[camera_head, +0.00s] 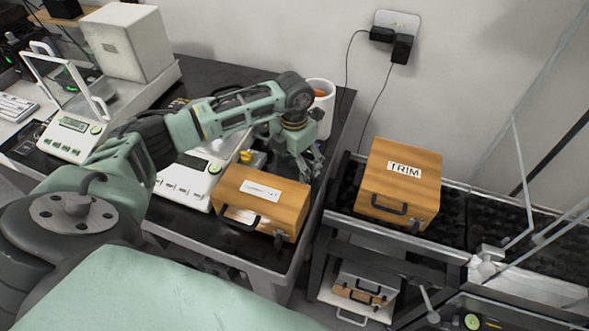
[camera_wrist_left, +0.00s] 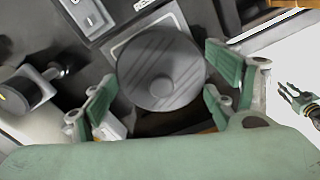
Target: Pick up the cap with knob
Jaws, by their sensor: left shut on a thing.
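The cap with knob (camera_wrist_left: 162,80) is a round grey disc with a small raised knob at its centre, seen in the left wrist view. My left gripper (camera_head: 311,166) is shut on it, with green finger pads at either side of the disc. In the left wrist view the gripper (camera_wrist_left: 162,98) points down over the dark table. In the head view the cap cannot be made out; the gripper stands just behind the right end of a wooden box. A small green-and-black gripper (camera_wrist_left: 300,100), seemingly my right one, shows at the right edge of the wrist view, too small to read.
A wooden box (camera_head: 240,204) with a white label stands at the table's front right edge. A white container (camera_head: 324,92) with something orange stands behind the gripper. A scale (camera_head: 196,172) is left of the box. A TRIM box (camera_head: 414,171) stands on the adjoining rack across a gap.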

